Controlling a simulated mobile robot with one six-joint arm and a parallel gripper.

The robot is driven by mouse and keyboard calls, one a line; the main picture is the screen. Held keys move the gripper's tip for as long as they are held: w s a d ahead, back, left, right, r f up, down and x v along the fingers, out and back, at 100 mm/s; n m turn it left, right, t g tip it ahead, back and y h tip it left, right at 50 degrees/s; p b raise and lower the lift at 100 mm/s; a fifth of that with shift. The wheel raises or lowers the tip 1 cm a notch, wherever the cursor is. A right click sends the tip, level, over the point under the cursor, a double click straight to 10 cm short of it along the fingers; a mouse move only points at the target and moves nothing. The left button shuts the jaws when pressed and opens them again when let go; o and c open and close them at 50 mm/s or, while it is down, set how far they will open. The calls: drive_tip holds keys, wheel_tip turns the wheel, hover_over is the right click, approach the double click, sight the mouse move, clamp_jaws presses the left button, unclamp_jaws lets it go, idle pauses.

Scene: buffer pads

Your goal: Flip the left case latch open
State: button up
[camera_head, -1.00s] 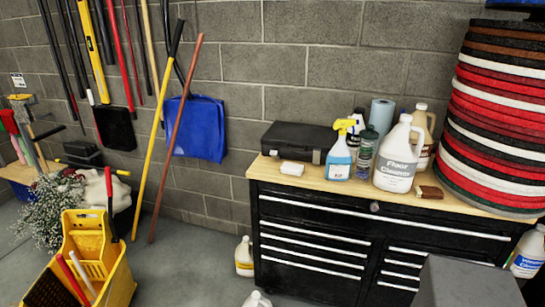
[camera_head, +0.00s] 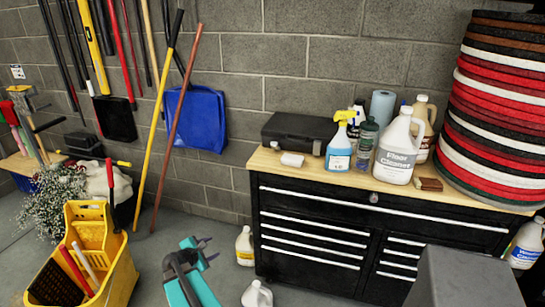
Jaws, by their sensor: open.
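The black case (camera_head: 292,132) lies flat and shut on the wooden top of the tool chest, against the block wall. Its front faces me. A white block (camera_head: 292,159) lies on the wood just in front of the case. My gripper (camera_head: 213,248), dark-fingered on a teal arm, shows at the bottom of the view. It is open and empty, left of the chest in the picture and well apart from the case.
The black tool chest (camera_head: 330,222) has a wooden top (camera_head: 265,162). White jugs (camera_head: 400,150), a blue paper roll (camera_head: 382,108) and a brush (camera_head: 429,184) stand right of the case. Stacked pads (camera_head: 495,110) fill the right. A yellow mop bucket (camera_head: 120,275) stands at lower left.

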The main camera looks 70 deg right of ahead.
sight(274, 144)
drive_tip(key=s+d+r+n+h, duration=0.2)
drive_tip(key=s+d+r+n, duration=0.1)
drive_tip(key=d+r, duration=0.5)
drive_tip(key=s+d+r+n+h, duration=0.2)
drive_tip(key=s+d+r, duration=0.3)
drive_tip(key=d+r, duration=0.4)
drive_tip(key=s+d+r+n+h, duration=0.3)
drive_tip(key=s+d+r+n, duration=0.1)
drive_tip(key=d+r, duration=0.5)
wheel_tip(274, 144, up, 2)
drive_tip(key=shift+s+r+n+t+p, duration=0.2)
drive_tip(key=shift+s+n+t+p, duration=0.1)
drive_tip(key=shift+n, duration=0.2)
drive_tip(key=shift+d, duration=0.1)
drive_tip(key=shift+w+d+p, duration=0.15)
drive_tip(key=shift+d+p, duration=0.6)
drive_tip(key=shift+d, duration=1.5)
drive_tip(key=shift+w+d+p, duration=0.15)
drive_tip(key=shift+d+p, duration=0.6)
drive_tip(key=shift+d, duration=1.55)
drive_tip(key=shift+w+d+p, duration=0.15)
drive_tip(key=shift+d+p, duration=0.6)
drive_tip(key=shift+d, duration=1.5)
drive_tip(key=c, duration=1.1)
drive_tip(key=shift+o, duration=0.2)
drive_tip(key=shift+f, duration=0.1)
